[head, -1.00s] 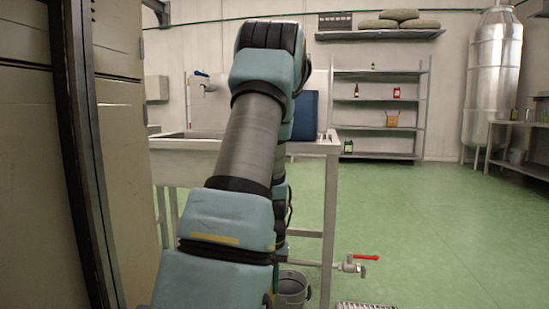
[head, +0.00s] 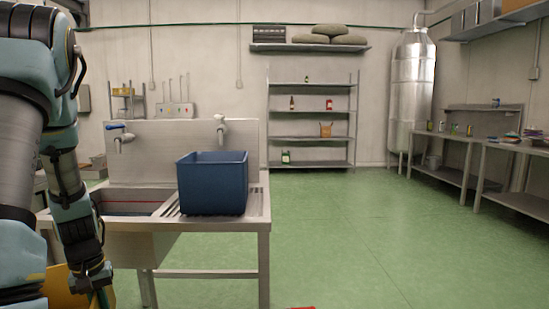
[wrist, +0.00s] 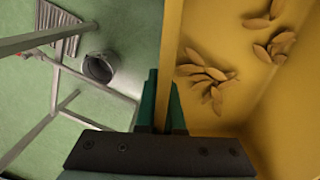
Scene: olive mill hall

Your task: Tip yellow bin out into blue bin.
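The yellow bin (head: 66,288) shows at the lower left of the head view, mostly cut off by the frame and hidden by my arm. In the wrist view its inside (wrist: 285,100) fills the right half, with several brownish leaf-shaped pieces (wrist: 208,82) lying in it. My gripper (wrist: 163,100) is shut on the bin's wall, one finger on each side; in the head view it (head: 100,296) is at the bottom left. The blue bin (head: 212,184) stands upright on the sink's ribbed drainboard, apart from my gripper and to its right. Its inside is hidden.
The steel sink (head: 128,202) has a basin left of the blue bin and taps (head: 221,128) behind. A grey bucket (wrist: 99,67) stands on the floor near the sink legs. Shelves (head: 312,138), a tank (head: 412,90) and side tables (head: 450,172) line the walls. The green floor on the right is clear.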

